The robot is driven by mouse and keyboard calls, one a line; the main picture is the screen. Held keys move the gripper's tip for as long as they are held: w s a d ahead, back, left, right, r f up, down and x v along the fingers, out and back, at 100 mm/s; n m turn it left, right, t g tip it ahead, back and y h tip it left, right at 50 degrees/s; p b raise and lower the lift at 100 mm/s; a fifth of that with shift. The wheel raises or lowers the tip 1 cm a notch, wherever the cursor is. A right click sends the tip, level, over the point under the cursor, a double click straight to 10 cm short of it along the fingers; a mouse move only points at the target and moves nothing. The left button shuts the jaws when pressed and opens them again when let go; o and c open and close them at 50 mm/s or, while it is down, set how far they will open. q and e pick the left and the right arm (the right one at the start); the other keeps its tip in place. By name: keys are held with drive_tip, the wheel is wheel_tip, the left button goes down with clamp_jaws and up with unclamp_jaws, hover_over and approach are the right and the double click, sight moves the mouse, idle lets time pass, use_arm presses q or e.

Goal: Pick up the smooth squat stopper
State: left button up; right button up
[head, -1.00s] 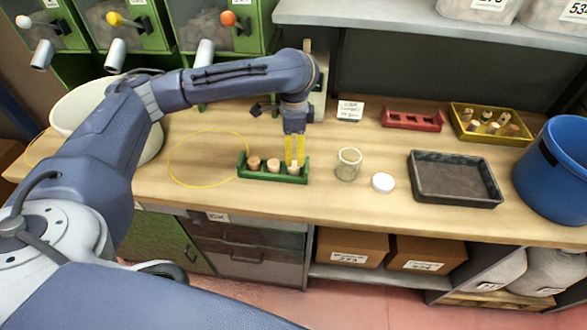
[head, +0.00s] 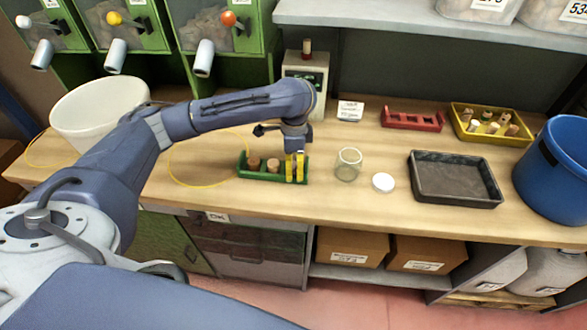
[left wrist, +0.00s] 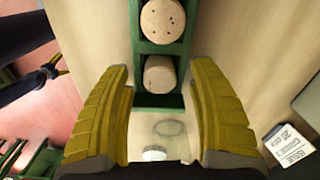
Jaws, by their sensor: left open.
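The green rack (head: 243,169) stands near the front of the bench. In the left wrist view two cork stoppers sit upright in it. The one with dark pits in its top (left wrist: 162,21) is farther up the picture. The plainer, smoother one (left wrist: 159,74) shows between my fingers. My left gripper (left wrist: 162,70) is open around this stopper, with a gap on both sides. In the head view the left gripper (head: 295,180) points down at the rack's right end, and its yellow fingers hide that stopper. My right gripper is not clearly seen.
A glass jar (head: 347,166) and a white lid (head: 383,182) stand right of the rack. Farther right are a dark tray (head: 455,199) and a blue bin (head: 556,165). A red rack (head: 411,119) and a yellow tray (head: 462,133) with stoppers stand behind.

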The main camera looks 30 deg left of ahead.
use_arm(q)
drive_tip(key=shift+f, duration=0.15)
drive_tip(key=c, duration=1)
drive_tip(key=shift+c, duration=0.2)
